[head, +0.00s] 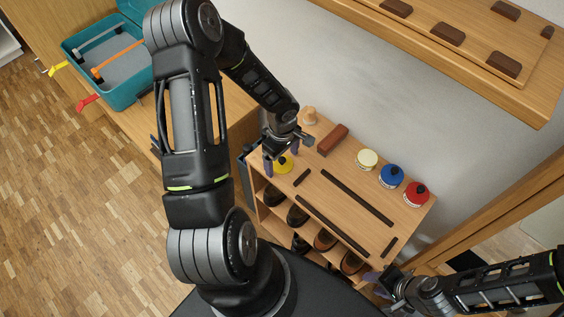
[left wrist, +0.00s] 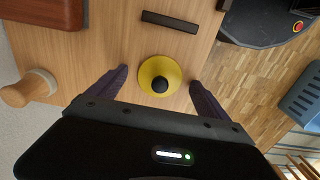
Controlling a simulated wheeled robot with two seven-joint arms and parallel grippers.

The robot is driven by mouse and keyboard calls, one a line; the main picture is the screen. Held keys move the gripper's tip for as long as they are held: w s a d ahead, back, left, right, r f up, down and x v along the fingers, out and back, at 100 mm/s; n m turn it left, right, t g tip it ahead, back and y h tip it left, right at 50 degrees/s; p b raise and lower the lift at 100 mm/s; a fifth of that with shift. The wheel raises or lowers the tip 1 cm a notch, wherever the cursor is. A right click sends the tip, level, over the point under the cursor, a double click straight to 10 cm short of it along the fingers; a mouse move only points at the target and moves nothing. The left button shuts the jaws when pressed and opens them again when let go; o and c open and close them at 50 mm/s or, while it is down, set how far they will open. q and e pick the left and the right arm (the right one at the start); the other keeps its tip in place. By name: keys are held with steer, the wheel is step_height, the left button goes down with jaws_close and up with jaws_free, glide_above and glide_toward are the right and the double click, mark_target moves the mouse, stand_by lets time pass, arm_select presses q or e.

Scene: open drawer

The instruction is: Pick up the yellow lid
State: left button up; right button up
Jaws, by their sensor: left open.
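The yellow lid (head: 284,165) is a round disc with a black knob and lies on top of the wooden shelf unit, near its left end. In the left wrist view the lid (left wrist: 159,74) lies between and just beyond the fingertips, apart from both. My left gripper (head: 281,160) is open and empty, close above the lid, and partly covers it in the head view. Its two purple fingers (left wrist: 157,80) also show in the left wrist view. My right gripper (head: 376,283) is at the lower right, in front of the shelf unit, with its jaws too small to read.
A yellow-white jar (head: 367,159), a blue-lidded jar (head: 391,175) and a red-lidded jar (head: 416,193) stand on the right of the top. A brown brick-like block (head: 332,140) and a wooden knobbed piece (head: 308,115) are behind. Shoes fill the shelves below. A teal toolbox (head: 110,60) stands left.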

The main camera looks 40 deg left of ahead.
arm_select(q)
steer(key=shift+c, duration=0.2)
steer(key=c, duration=1.4)
